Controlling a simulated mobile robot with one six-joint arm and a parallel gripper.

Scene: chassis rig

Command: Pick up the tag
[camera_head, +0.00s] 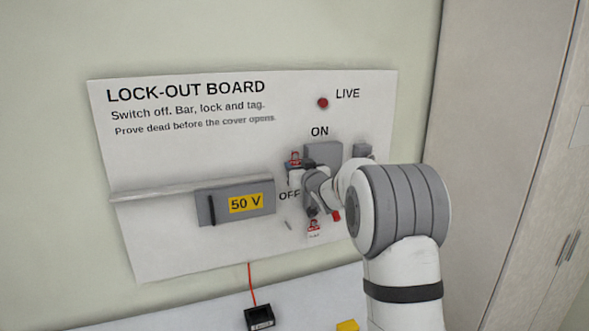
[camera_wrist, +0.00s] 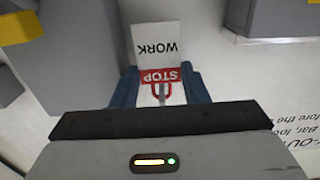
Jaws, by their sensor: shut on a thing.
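The tag (camera_wrist: 158,60) has a red band reading STOP and a white part reading WORK, both upside down in the wrist view. My gripper (camera_wrist: 160,88) is shut on the tag near its red end, with the blue fingers on either side. A red loop shows between the fingers. The white part sticks out beyond the fingertips. In the head view my gripper is at the lock-out board (camera_head: 160,240), partly hidden by my wrist. Small red and white pieces show above and below it; I cannot tell which is the held tag.
The grey switch box (camera_head: 322,154) is close beside my gripper, between ON and OFF. A grey box marked 50 V (camera_head: 236,204) is to the left. The red LIVE lamp (camera_head: 323,102) is above. A black block (camera_head: 260,317) is below; a tall cabinet (camera_head: 510,160) stands right.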

